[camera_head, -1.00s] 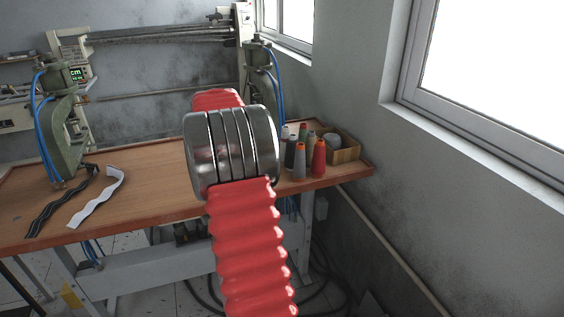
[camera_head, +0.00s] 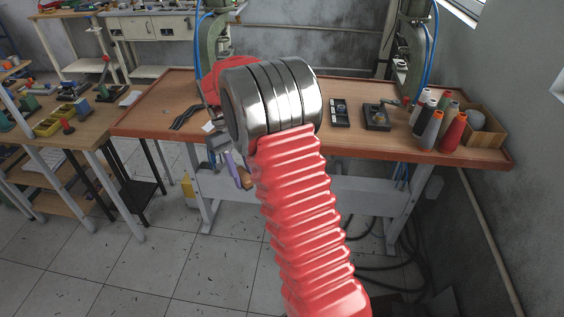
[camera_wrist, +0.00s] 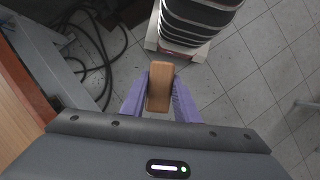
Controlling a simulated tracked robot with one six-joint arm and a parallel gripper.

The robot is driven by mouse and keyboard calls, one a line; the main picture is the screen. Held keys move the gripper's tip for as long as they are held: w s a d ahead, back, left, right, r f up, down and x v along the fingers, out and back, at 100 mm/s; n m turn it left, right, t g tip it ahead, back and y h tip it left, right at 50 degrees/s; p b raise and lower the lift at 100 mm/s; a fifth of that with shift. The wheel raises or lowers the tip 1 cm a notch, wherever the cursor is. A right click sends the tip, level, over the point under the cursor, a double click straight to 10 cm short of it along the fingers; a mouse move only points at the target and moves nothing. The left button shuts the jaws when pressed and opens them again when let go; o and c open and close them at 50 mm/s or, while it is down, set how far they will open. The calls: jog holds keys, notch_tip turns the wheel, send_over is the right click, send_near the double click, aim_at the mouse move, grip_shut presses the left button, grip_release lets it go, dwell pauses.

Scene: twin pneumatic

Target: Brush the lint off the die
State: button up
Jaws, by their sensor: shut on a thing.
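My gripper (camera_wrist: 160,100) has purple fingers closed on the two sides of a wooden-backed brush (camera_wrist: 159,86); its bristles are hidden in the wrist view. In the head view my gripper (camera_head: 238,170) shows left of my red arm, in front of the table's front edge, with the brown brush (camera_head: 247,181) at its tips. On the table, right of my arm, lies a dark square block (camera_head: 377,117), perhaps the die, near the right press. A flatter dark piece (camera_head: 340,113) lies beside it. Lint is too small to make out.
The wooden table (camera_head: 180,98) has a raised red-brown rim. Green presses stand left (camera_head: 212,45) and right (camera_head: 409,50). Thread cones (camera_head: 452,132) and a cardboard box (camera_head: 484,137) fill the right end. Another bench (camera_head: 75,140) stands left. Open tiled floor lies in front.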

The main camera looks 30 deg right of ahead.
jog(key=w+a+f+m, duration=0.1)
jog(key=w+a+f, duration=0.1)
jog(key=a, duration=0.8)
jog(key=shift+w+a+f, duration=0.3)
jog(key=shift+w+a, duration=0.05)
jog(key=shift+w, duration=0.15)
jog(key=shift+d, duration=0.1)
